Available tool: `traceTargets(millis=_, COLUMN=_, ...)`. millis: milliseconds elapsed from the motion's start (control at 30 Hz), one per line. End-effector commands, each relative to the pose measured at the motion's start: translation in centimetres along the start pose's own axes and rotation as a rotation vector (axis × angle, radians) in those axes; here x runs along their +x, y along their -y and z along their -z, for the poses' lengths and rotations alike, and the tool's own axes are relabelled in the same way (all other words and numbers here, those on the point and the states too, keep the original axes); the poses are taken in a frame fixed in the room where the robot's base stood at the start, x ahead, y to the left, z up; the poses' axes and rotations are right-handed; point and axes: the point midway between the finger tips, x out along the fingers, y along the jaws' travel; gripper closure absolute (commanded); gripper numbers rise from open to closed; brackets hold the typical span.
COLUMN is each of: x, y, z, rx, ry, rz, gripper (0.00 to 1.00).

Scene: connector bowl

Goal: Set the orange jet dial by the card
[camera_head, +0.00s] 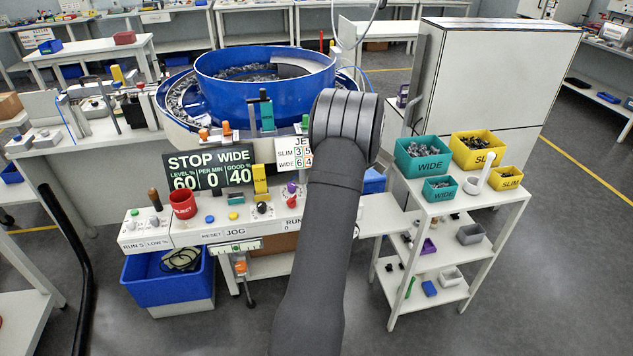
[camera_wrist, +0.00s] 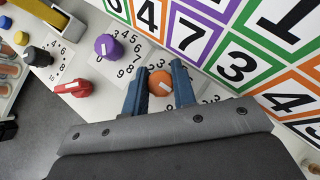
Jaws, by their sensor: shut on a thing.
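The orange dial (camera_wrist: 159,84) sits on the white panel in the wrist view, with a pale pointer mark on its top. The fingers of my gripper (camera_wrist: 158,72) are on both sides of the dial and shut on it. Much of its printed scale is hidden by the fingers. The card (camera_wrist: 262,40) stands close beyond the dial, with large numbers in purple, green and orange frames. In the head view the card (camera_head: 291,154) shows SLIM and WIDE rows, partly covered by my arm. The orange dial is hidden there.
A purple dial (camera_wrist: 108,46), a red pointer knob (camera_wrist: 74,88) and a black knob (camera_wrist: 38,56) lie left of my gripper. A display (camera_head: 209,168) reads STOP WIDE, 60, 0, 40. The blue bowl (camera_head: 225,85) stands behind; labelled bins (camera_head: 424,172) stand at right.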

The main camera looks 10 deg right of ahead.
Motion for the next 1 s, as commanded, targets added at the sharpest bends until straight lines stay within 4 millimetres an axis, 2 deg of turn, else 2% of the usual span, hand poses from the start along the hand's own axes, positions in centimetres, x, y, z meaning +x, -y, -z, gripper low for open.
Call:
traceTargets(millis=267, x=0.0, y=0.0, z=0.0, rx=-0.002, ry=0.0, rz=-0.002, gripper=0.98)
traceTargets(millis=300, x=0.0, y=0.0, z=0.0, rx=-0.002, ry=0.0, rz=-0.002, gripper=0.68)
traceTargets(millis=367, x=0.0, y=0.0, z=0.0, rx=-0.002, ry=0.0, rz=-0.002, gripper=0.56)
traceTargets(millis=400, x=0.0, y=0.0, z=0.0, rx=-0.002, ry=0.0, rz=-0.002, gripper=0.54)
traceTargets(millis=667, x=-0.1, y=0.0, z=0.0, rx=-0.001, ry=0.0, rz=-0.001, gripper=0.54)
traceTargets(millis=767, x=-0.7, y=0.1, z=0.0, rx=-0.001, ry=0.0, rz=0.001, gripper=0.54)
traceTargets(millis=867, x=-2.1, y=0.1, z=0.0, rx=-0.001, ry=0.001, rz=0.003, gripper=0.54)
traceTargets(millis=1000, x=-5.2, y=0.1, z=0.0, rx=-0.001, ry=0.0, rz=0.003, gripper=0.54)
